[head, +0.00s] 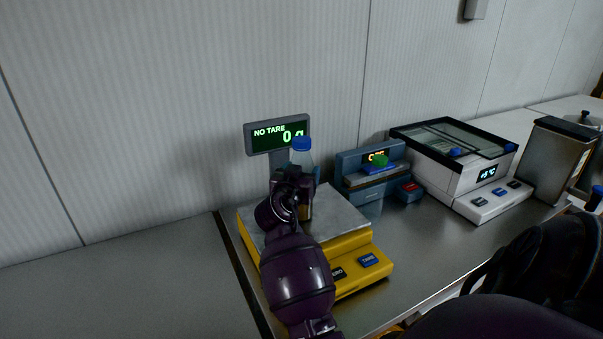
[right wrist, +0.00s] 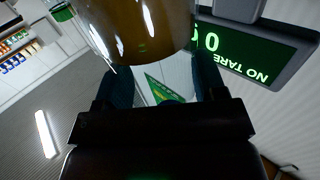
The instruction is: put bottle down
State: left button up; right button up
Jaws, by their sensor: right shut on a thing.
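My right gripper (head: 300,184) is shut on a bottle with a blue cap (head: 302,144). The bottle stands upright at the yellow scale, over its grey plate (head: 340,212). In the right wrist view the bottle (right wrist: 145,28) shows as a brown, glossy body near the fingers. The scale's display (head: 280,135) reads "NO TARE" and 0 g. My left gripper is not in view.
A small blue scale (head: 372,170) with a green item on it stands to the right. Beyond it are a white glass-topped cooling unit (head: 440,160) and a metal container (head: 556,160). The steel counter (head: 110,290) left of the yellow scale is clear.

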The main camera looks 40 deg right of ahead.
jog(key=shift+f, duration=0.15)
jog(key=o, duration=1.2)
jog(key=shift+r, duration=0.2)
